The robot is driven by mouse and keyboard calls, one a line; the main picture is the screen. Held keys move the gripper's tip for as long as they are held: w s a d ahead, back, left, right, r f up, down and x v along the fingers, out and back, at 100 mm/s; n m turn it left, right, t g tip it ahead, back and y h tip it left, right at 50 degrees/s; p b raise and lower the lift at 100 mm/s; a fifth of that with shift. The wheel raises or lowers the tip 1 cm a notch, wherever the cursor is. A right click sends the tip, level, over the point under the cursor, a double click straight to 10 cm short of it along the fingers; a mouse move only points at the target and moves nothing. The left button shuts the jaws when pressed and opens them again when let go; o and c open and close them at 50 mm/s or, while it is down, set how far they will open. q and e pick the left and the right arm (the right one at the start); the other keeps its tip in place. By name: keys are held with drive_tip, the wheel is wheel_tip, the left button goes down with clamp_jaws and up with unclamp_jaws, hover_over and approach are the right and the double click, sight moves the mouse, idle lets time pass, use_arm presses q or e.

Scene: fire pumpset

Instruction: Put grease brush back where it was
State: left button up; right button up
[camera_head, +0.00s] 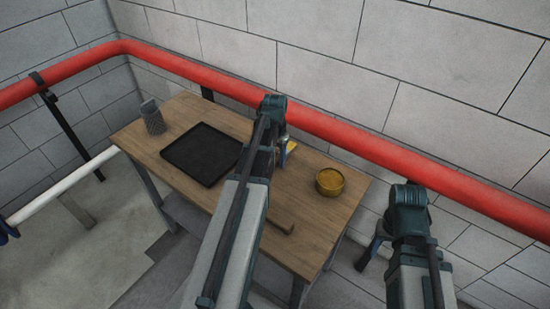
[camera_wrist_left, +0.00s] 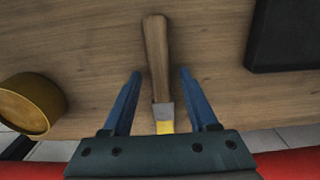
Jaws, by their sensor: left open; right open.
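The grease brush (camera_wrist_left: 157,60) lies between my left fingers in the left wrist view, with a wooden handle, a metal collar and yellow below it. Its lower end is hidden by the gripper body. My left gripper (camera_wrist_left: 160,75) is open, a finger on each side of the brush with gaps on both sides. In the head view a bit of yellow shows beside my left gripper (camera_head: 285,150), and my arm hides much of the brush. A brown piece shows past my arm; I cannot tell if it is the handle. My right gripper (camera_head: 373,250) is open and empty, right of the table.
A yellow tin (camera_head: 330,182) stands on the wooden table (camera_head: 315,215), right of my left gripper. A black tray (camera_head: 203,153) and a grey holder (camera_head: 153,117) are on the left part. A red pipe (camera_head: 345,133) runs along the wall behind the table.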

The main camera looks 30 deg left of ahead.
sight(276, 162)
use_arm(q)
wheel_tip(276, 162, up, 12)
drive_tip(key=p, duration=1.2)
drive_tip(key=s+d+m, duration=0.1)
drive_tip(key=s+d, duration=0.3)
drive_tip(key=d, duration=0.6)
drive_tip(key=s+d+m, duration=0.1)
drive_tip(key=s+d, duration=0.4)
drive_tip(key=d, duration=0.5)
drive_tip(key=s+d+y, duration=0.1)
drive_tip(key=s+d, duration=0.4)
drive_tip(key=d, duration=0.5)
drive_tip(key=shift+d+r+m, duration=0.15)
drive_tip(key=shift+d+m, duration=0.2)
drive_tip(key=shift+m, duration=0.05)
drive_tip(key=shift+s, duration=0.1)
